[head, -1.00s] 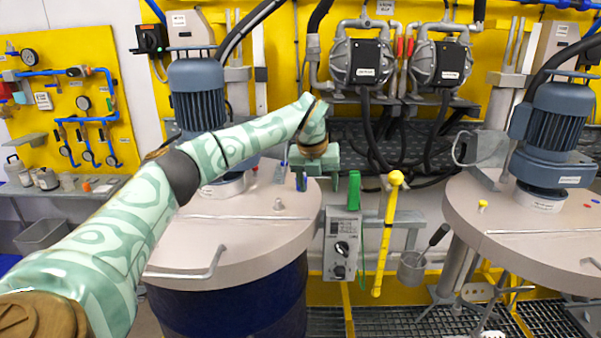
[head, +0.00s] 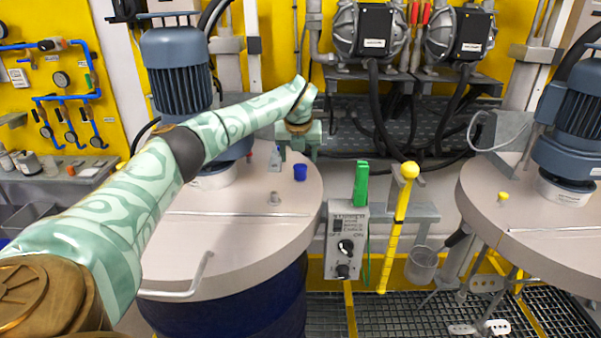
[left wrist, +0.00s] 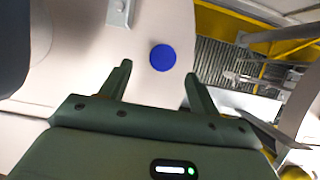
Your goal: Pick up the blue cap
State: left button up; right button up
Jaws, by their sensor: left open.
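The blue cap (head: 300,172) sits on the beige lid of the left drum (head: 240,235), near the lid's right edge. In the left wrist view the cap (left wrist: 162,57) is a round blue disc, beyond and roughly between the fingertips. My left gripper (head: 298,150) is green and hangs above the lid, just behind the cap in the head view. In the left wrist view its two fingers (left wrist: 158,74) are spread wide with nothing between them. The cap is apart from the fingers. My right gripper is not in view.
A blue-grey motor (head: 178,75) rises at the lid's left. A grey control box (head: 346,240) and a yellow rod (head: 400,225) are right of the drum. A yellow knob (head: 502,198) is on the right drum.

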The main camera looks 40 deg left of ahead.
aim_at(300, 166)
pick_arm(q)
jog(key=x, duration=0.4)
jog(key=b+x, duration=0.1)
jog(key=x, duration=0.1)
jog(key=shift+w, duration=0.4)
jog(key=shift+s, duration=0.1)
jog(key=c, duration=1.1)
